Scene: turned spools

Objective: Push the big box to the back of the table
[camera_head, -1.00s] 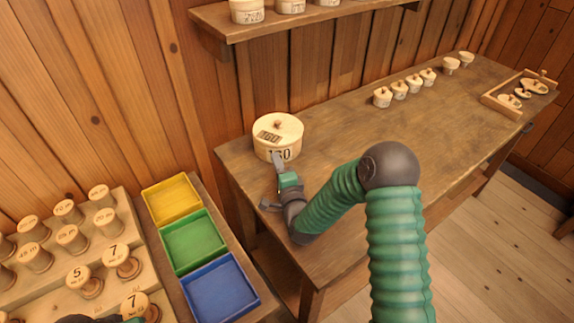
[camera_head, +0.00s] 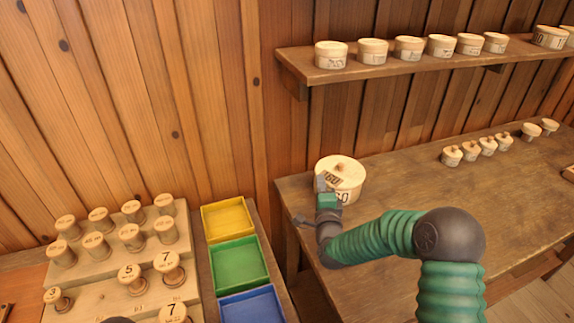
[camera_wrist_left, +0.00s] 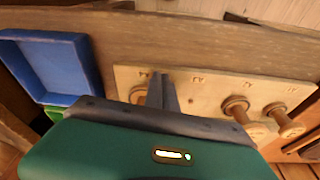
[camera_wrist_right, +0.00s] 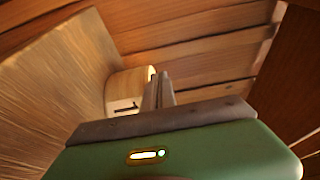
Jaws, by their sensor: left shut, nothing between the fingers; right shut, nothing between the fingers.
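The big box (camera_head: 343,187) is a round, pale wooden box with a knobbed lid and a number label, upright at the left end of the table (camera_head: 420,205), close to the wall. My right gripper (camera_head: 321,184) is shut with its fingertips at the box's left front side; I cannot tell whether they touch. In the right wrist view the box (camera_wrist_right: 130,88) shows just beyond the shut fingers (camera_wrist_right: 160,88). My left gripper (camera_wrist_left: 162,90) is shut and empty over the spool rack (camera_wrist_left: 200,90) in the left wrist view; the head view barely catches it at the bottom edge.
Several small knobbed pots (camera_head: 487,146) stand along the table's back, right of the box. A wall shelf (camera_head: 400,66) holds more round boxes. Yellow (camera_head: 228,219), green (camera_head: 240,263) and blue (camera_head: 252,306) trays lie to the left. The table's middle is clear.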

